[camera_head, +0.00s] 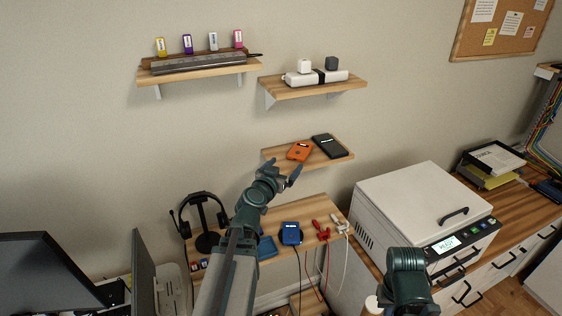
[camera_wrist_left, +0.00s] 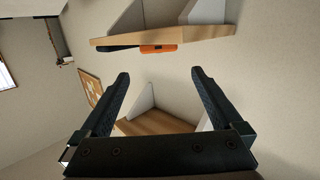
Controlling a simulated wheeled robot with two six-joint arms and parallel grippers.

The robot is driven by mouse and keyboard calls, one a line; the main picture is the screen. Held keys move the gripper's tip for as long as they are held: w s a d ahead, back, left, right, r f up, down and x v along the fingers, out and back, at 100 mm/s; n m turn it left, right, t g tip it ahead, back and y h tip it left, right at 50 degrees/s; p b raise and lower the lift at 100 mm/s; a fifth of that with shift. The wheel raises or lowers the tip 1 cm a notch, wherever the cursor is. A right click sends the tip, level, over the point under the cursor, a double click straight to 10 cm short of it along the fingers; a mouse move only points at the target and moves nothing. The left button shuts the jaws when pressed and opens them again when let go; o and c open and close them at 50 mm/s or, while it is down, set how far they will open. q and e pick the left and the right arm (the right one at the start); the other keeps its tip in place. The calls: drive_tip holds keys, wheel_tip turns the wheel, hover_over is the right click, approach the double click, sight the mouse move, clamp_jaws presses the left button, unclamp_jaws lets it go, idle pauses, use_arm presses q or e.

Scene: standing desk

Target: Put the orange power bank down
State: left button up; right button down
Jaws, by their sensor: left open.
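The orange power bank (camera_head: 299,151) lies flat on the lowest wall shelf (camera_head: 330,157), to the left of a black power bank (camera_head: 328,146). My left gripper (camera_head: 284,169) is open in front of the shelf's left part, just below the orange power bank in the head view. In the left wrist view the open fingers (camera_wrist_left: 160,90) have nothing between them, and the orange power bank (camera_wrist_left: 160,48) shows beyond them on the shelf edge, clear of both fingers. My right gripper is not in view; only part of my right arm shows at the bottom.
A shelf (camera_head: 315,90) with a white power strip hangs above, and another shelf (camera_head: 200,70) hangs at upper left. Below are a headphone stand (camera_head: 206,240), a blue device (camera_head: 291,233) and red clips (camera_head: 321,229). A large white machine (camera_head: 420,205) stands at right.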

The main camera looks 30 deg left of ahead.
use_arm(q)
drive_tip(key=s+d+f+m+g+h, duration=0.35)
drive_tip(key=d+f, duration=0.25)
drive_tip(key=d, duration=0.7)
drive_tip(key=s+d+f+m+g+h, duration=0.25)
drive_tip(key=d+f+g, duration=0.3)
drive_tip(key=d, duration=0.65)
drive_tip(key=s+d+f+g+y, duration=0.2)
drive_tip(key=s+f+g+y, duration=0.1)
drive_tip(key=s, duration=0.5)
drive_tip(key=s+d+f+n+g+y, duration=0.1)
drive_tip(key=s+f+g+y, duration=0.2)
drive_tip(key=s, duration=0.5)
drive_tip(key=shift+s+d+f+g, duration=0.3)
drive_tip(key=shift+f+g, duration=0.25)
drive_tip(key=shift+g, duration=0.35)
wheel_tip(320, 180, down, 2)
drive_tip(key=shift+f+b, duration=0.2)
drive_tip(key=shift+b, duration=1)
